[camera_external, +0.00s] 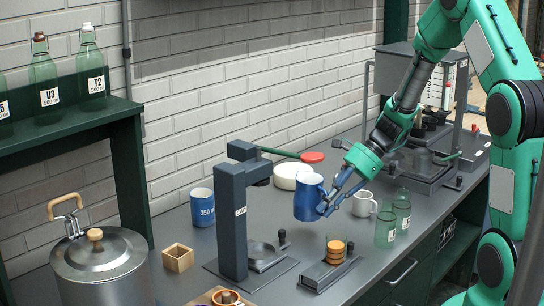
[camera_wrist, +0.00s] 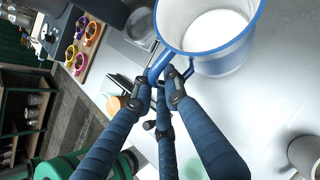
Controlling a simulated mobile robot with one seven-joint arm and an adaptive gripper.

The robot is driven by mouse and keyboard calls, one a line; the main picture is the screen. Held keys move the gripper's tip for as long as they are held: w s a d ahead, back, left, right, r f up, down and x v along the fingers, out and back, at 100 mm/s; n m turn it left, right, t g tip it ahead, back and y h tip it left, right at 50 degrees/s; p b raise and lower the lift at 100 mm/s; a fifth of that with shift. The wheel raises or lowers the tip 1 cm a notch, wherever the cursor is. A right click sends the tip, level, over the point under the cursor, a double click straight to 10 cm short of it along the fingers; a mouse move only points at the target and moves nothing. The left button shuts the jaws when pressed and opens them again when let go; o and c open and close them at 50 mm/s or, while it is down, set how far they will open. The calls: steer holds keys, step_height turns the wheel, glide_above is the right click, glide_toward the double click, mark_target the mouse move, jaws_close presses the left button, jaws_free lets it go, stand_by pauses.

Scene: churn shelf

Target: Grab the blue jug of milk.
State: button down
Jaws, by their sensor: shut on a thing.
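The blue jug (camera_external: 308,198) is upright above the middle of the grey counter, right of the dark capping stand. In the wrist view the jug (camera_wrist: 222,62) shows its blue rim and white milk inside. My gripper (camera_external: 329,203) comes from the right and is shut on the jug's handle. The wrist view shows the fingertips (camera_wrist: 158,88) closed around the blue handle (camera_wrist: 158,70). I cannot tell whether the jug's base touches the counter.
A dark capping stand (camera_external: 232,215) with a green lever is close on the left. A white bowl (camera_external: 291,176) is behind. A blue 350 ml mug (camera_external: 201,207) is further left.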

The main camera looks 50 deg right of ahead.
steer(key=shift+s+a, duration=0.1)
steer(key=shift+s, duration=0.3)
steer(key=shift+s, duration=0.15)
steer(key=shift+r, duration=0.1)
stand_by(0.7)
